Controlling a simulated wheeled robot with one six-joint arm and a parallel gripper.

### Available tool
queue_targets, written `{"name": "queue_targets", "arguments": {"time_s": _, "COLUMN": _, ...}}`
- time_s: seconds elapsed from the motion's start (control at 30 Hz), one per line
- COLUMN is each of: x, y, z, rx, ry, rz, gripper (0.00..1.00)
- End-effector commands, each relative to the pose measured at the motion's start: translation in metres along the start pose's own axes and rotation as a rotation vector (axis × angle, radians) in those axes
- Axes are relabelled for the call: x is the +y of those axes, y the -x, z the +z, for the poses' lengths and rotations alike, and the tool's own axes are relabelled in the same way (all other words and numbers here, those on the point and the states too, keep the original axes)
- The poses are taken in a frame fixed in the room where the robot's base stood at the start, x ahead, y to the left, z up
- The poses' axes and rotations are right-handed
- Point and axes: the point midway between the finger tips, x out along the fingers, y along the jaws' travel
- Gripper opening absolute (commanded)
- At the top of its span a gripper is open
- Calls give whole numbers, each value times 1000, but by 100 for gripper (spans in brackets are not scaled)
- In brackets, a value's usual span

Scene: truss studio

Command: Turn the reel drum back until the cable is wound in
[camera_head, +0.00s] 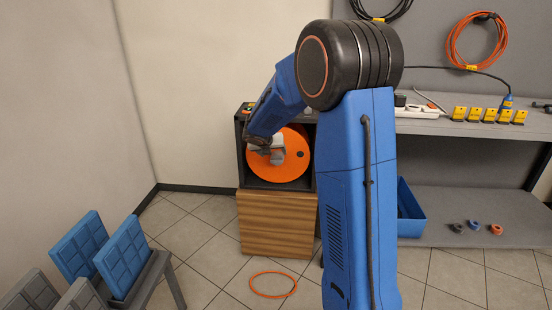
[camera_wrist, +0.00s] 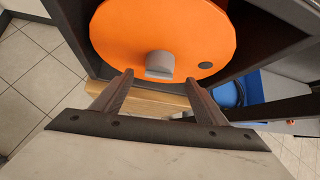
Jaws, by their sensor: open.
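The reel drum (camera_head: 293,165) is an orange disc inside a dark open-front housing (camera_head: 241,160) on a wooden cabinet. It fills the upper part of the wrist view (camera_wrist: 190,25), with a grey knob (camera_wrist: 160,65) near its lower middle and a dark round hole (camera_wrist: 205,65) to the right. My gripper (camera_wrist: 158,82) is open and empty. Its two fingertips are just below the knob in the wrist view, one to each side. In the head view my gripper (camera_head: 274,155) is in front of the drum and hides part of it. An orange cable loop (camera_head: 273,284) lies on the floor before the cabinet.
The wooden cabinet (camera_head: 277,225) carries the housing. At right, a grey bench (camera_head: 430,126) holds a power strip and yellow-labelled blocks, with a blue bin (camera_head: 411,215) on its lower shelf. Blue and grey panels stand in a rack (camera_head: 152,275) at lower left.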

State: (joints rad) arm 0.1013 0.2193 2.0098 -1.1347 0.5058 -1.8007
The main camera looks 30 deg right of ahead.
Motion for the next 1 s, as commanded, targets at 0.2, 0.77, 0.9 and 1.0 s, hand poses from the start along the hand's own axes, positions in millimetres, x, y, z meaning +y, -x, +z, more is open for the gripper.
{"name": "queue_targets", "arguments": {"time_s": 0.2, "x": 0, "y": -39, "z": -1, "rx": 2, "ry": 0, "rz": -1, "gripper": 66}}
{"name": "queue_targets", "arguments": {"time_s": 0.77, "x": 0, "y": -81, "z": 0, "rx": 0, "ry": 1, "rz": 1, "gripper": 66}}
{"name": "queue_targets", "arguments": {"time_s": 0.9, "x": 0, "y": -80, "z": 0, "rx": 0, "ry": 1, "rz": 0, "gripper": 66}}
{"name": "queue_targets", "arguments": {"time_s": 1.0, "x": 0, "y": -80, "z": 0, "rx": 0, "ry": 1, "rz": 0, "gripper": 50}}
